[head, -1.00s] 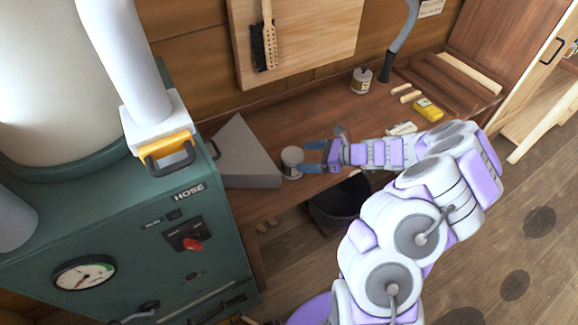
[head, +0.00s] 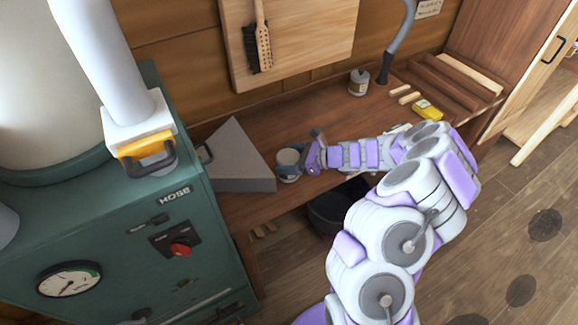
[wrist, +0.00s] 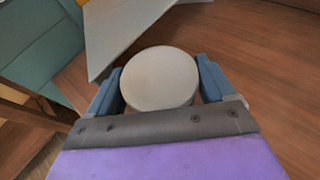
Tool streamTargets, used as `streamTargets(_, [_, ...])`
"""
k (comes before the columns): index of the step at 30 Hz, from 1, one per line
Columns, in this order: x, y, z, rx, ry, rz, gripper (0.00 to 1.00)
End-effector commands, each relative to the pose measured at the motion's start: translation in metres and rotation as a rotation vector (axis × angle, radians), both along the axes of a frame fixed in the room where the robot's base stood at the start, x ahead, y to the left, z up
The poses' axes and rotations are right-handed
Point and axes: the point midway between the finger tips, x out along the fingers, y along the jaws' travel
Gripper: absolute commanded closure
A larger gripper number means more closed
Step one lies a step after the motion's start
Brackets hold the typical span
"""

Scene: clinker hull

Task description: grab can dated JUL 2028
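A can with a pale round top (head: 289,158) stands on the wooden bench beside a grey wedge-shaped block. Its top (wrist: 160,78) fills the middle of the wrist view. My gripper (head: 292,171) has its blue fingers (wrist: 162,82) on either side of this can, and they look open, very near its sides. I cannot tell whether they touch it. A second can (head: 359,82), pale with a label, stands farther back on the bench. No date is readable on either can.
The grey wedge block (head: 234,160) is close to the can's left; it also shows in the wrist view (wrist: 125,25). A green machine (head: 130,225) stands at left. A dark bin (head: 335,208) is below the bench edge. A yellow item (head: 427,110) and wood strips lie at right.

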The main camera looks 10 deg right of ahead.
Motion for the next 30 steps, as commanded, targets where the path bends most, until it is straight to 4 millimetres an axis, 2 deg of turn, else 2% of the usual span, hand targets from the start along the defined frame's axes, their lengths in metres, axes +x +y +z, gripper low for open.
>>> streamTargets(2, [0.000, 0.001, 0.000, 0.000, 0.000, 0.000, 0.26])
streamTargets(15, [0.000, -0.001, 0.001, 0.002, -0.001, -0.001, 0.67])
streamTargets(23, [0.000, -0.001, 0.005, 0.001, -0.002, -0.001, 0.67])
streamTargets(26, [0.000, 0.000, 0.016, 0.001, -0.004, 0.000, 0.67])
streamTargets(30, [0.000, 0.000, 0.043, 0.001, -0.006, 0.001, 0.67])
